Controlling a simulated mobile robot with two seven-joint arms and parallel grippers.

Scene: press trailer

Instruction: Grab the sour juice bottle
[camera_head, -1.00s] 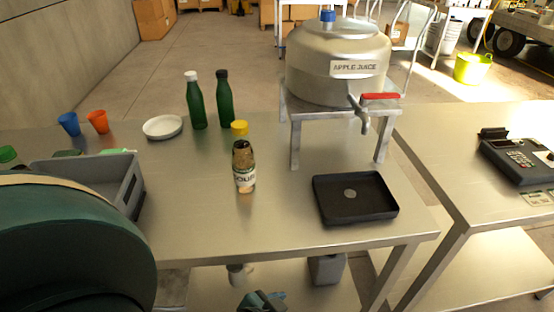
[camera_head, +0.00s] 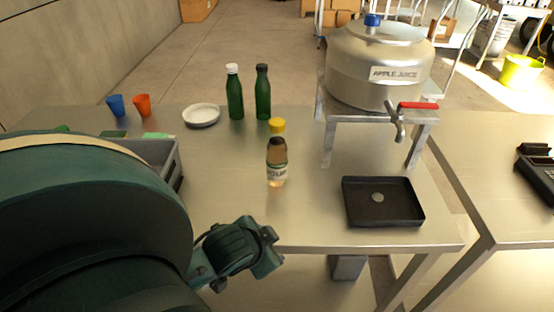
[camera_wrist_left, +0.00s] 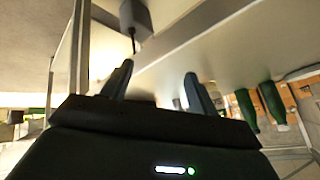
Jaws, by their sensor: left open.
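The sour juice bottle (camera_head: 277,158) stands upright on the metal table, with amber contents, a dark top and a partly readable pale label. A yellow cap (camera_head: 277,125) shows directly above its dark top; I cannot tell if it belongs to another bottle behind. My left gripper (camera_head: 271,248) is at the table's front edge, below the bottle in the head view and apart from it. In the left wrist view its two fingers (camera_wrist_left: 157,82) are spread with nothing held between them. I cannot make out the sour bottle there. My right gripper is not in view.
Two green bottles (camera_head: 235,95) and a white plate (camera_head: 201,114) stand behind. A black tray (camera_head: 410,213) and the apple juice dispenser (camera_head: 360,50) on its stand are to the right. A grey crate (camera_head: 170,165) is left, partly hidden by my arm. Table around the bottle is clear.

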